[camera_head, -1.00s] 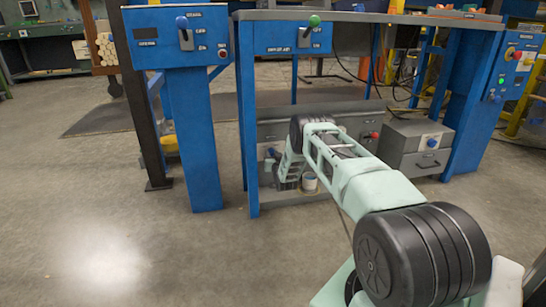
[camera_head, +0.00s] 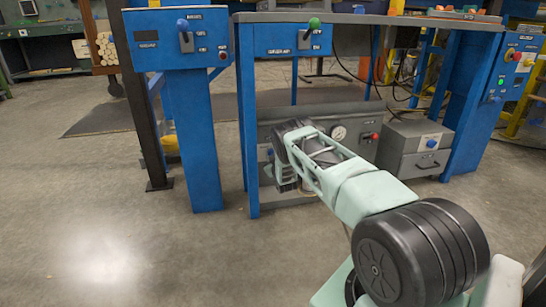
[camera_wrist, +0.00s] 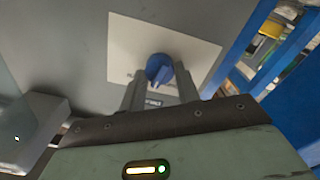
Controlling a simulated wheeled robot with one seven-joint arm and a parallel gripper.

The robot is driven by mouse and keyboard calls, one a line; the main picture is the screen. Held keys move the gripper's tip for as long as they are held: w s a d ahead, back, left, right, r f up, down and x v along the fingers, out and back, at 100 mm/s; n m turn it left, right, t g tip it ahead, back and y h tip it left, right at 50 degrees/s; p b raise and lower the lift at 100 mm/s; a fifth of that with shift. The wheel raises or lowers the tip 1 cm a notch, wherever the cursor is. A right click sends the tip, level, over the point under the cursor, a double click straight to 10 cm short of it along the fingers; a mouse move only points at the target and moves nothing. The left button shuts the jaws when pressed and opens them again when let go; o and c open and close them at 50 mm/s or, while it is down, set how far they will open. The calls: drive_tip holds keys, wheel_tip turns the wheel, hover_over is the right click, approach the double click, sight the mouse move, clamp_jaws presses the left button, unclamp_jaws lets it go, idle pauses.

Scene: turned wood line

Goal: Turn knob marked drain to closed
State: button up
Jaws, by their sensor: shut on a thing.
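A blue knob (camera_wrist: 159,67) sits on a white label plate (camera_wrist: 190,49) on a grey panel in the wrist view. The print on the plate is too small and too covered to read. The fingers of my gripper (camera_wrist: 161,82) stand on both sides of the knob and are shut on it. In the head view my arm reaches to the left part of the grey cabinet (camera_head: 365,147) under the blue bench, and its own links mostly hide the gripper.
A grey box (camera_head: 405,157) with another blue knob and a handle stands right of the cabinet. The cabinet front has a gauge (camera_head: 339,133) and a red button (camera_head: 375,136). Blue bench legs (camera_head: 248,130) stand close to the arm. The floor in front is clear.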

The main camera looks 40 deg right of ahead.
drive_tip(key=n+b, duration=0.2)
drive_tip(key=n, duration=0.8)
drive_tip(key=shift+f+n, duration=0.15)
drive_tip(key=shift+n, duration=0.25)
idle(0.4)
drive_tip(key=o, duration=1)
drive_tip(key=shift+p+v, duration=4.7)
drive_tip(key=shift+v, duration=4.05)
drive_tip(key=shift+d, duration=0.1)
